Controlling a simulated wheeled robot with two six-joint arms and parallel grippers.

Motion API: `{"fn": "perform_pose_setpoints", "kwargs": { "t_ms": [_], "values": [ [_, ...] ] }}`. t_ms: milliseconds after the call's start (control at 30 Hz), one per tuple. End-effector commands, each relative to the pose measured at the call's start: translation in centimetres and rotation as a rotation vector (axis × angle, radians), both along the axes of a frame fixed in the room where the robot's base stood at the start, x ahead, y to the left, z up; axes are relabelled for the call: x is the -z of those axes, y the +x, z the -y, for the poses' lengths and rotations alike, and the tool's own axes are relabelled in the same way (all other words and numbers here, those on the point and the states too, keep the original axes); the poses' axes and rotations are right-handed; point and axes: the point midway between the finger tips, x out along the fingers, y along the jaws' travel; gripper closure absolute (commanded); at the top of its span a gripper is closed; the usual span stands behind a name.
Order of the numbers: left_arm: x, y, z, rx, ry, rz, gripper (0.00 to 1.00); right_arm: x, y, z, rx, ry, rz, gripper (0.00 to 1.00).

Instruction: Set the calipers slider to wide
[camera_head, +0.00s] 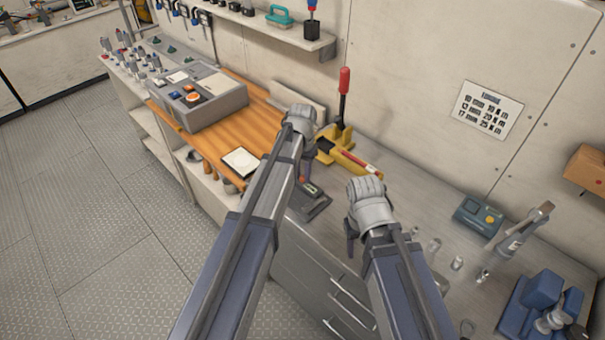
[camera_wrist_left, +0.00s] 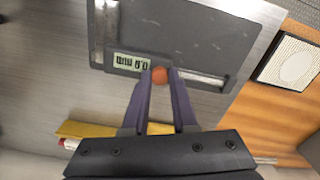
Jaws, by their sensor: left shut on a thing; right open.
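The calipers station is a dark grey plate (camera_wrist_left: 200,35) on the metal bench, with a small lit display (camera_wrist_left: 130,63) that appears upside down in the left wrist view. A round orange-red slider knob (camera_wrist_left: 160,75) sits at one end of a pale slot (camera_wrist_left: 203,78). My left gripper (camera_wrist_left: 161,82) is shut on the knob, one finger on each side. In the head view, the plate (camera_head: 312,207) is partly hidden by my left arm and gripper (camera_head: 304,172). My right gripper (camera_head: 351,240) is open and empty over the bench, right of the plate.
A yellow press with a red handle (camera_head: 344,95) stands behind my left gripper. A wooden board (camera_head: 232,148) carries a grey control box (camera_head: 215,102) and a white pad (camera_head: 240,161). A grey-green device (camera_head: 478,217) and blue holder (camera_head: 540,305) stand at the right.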

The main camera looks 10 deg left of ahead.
Motion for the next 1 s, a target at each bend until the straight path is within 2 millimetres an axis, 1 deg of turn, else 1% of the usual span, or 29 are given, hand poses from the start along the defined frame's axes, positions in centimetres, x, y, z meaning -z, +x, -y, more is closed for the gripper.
{"fn": "perform_pose_setpoints", "kwargs": {
  "t_ms": [133,300,367,567,600,867,1000],
  "values": [
    [0.0,0.9,-1.0,-0.001,0.0,0.0,1.0,0.0,0.0,0.0,0.0,0.0,0.0,0.5],
    [0.0,2.4,-3.3,-0.002,0.0,0.0,1.0,0.0,0.0,0.0,0.0,0.0,0.0,0.5],
    [0.0,2.5,-3.6,-0.001,0.0,0.0,1.0,0.0,0.0,0.0,0.0,0.0,0.0,0.5],
    [0.0,2.3,-3.5,0.0,0.0,0.0,1.0,0.0,0.0,0.0,0.0,0.0,0.0,0.5],
    [0.0,2.3,-3.5,0.0,0.0,0.0,0.73,0.0,0.0,0.0,0.0,0.0,0.0,0.5],
    [0.0,2.3,-3.5,0.0,0.0,0.0,0.44,0.0,0.0,0.0,0.0,0.0,0.0,0.5],
    [0.0,2.3,-3.5,0.0,0.0,0.0,0.44,0.0,0.0,0.0,0.0,0.0,0.0,0.5]
  ]
}}
